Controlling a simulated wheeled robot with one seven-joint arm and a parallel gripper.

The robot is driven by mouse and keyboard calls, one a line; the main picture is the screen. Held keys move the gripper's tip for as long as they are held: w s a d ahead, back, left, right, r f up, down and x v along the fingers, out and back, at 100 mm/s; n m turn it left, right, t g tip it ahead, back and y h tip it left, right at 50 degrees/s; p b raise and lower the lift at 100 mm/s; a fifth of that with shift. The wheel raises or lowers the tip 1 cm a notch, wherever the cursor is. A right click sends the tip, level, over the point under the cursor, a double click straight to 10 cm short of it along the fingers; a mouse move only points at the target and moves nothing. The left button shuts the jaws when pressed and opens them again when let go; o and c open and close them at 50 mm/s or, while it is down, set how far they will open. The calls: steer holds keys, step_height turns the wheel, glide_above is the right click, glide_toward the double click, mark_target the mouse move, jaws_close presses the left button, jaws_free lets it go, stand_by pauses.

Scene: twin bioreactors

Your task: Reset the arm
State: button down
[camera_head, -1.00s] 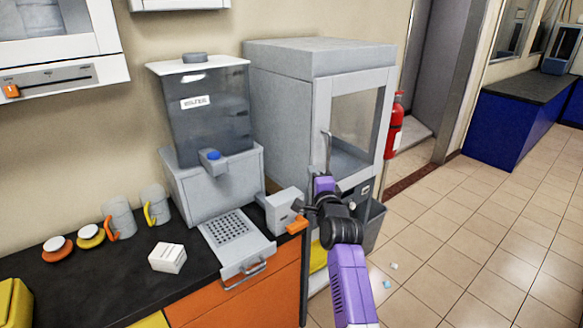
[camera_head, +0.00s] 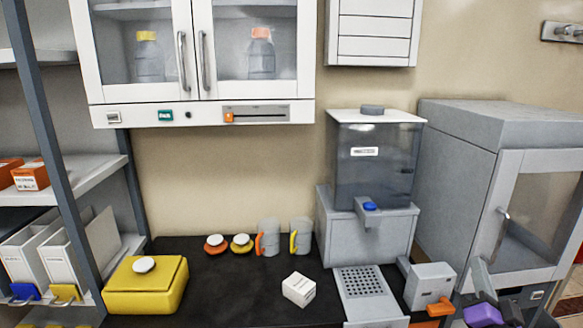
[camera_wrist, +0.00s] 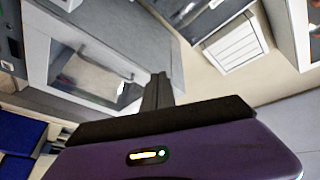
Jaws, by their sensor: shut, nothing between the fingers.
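My arm shows in purple and black at the lower right corner of the head view, in front of the grey glass-doored cabinet (camera_head: 470,170). My gripper (camera_wrist: 157,90) shows in the wrist view as dark fingers closed together, with nothing between them. The same cabinet's glass door (camera_wrist: 90,78) is beyond the fingers in the wrist view. The fingers appear apart from it.
A dark counter (camera_head: 235,290) holds a yellow box (camera_head: 150,290), a white box (camera_head: 299,289), two mugs and a dispenser (camera_head: 372,165) with a drip tray (camera_head: 363,283). A wall cabinet (camera_head: 200,115) hangs above. Shelves (camera_head: 85,185) stand at left.

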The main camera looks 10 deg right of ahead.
steer(key=s+a+f+n+g+y, duration=0.1)
steer(key=s+a+f+n+y, duration=0.2)
steer(key=s+a, duration=0.6)
steer(key=s+a+f+n+g+y+b, duration=0.1)
steer(key=s+a+f+n+y, duration=0.2)
steer(key=s+a, duration=0.6)
steer(key=s+a+f+n+g+y, duration=0.2)
steer(key=s+a+f+n, duration=0.4)
steer(key=s, duration=1.4)
steer(key=a+f+y, duration=0.1)
steer(key=a, duration=0.2)
steer(key=shift+n+y, duration=0.3)
steer(key=shift+n, duration=0.1)
steer(key=shift+s+f, duration=0.1)
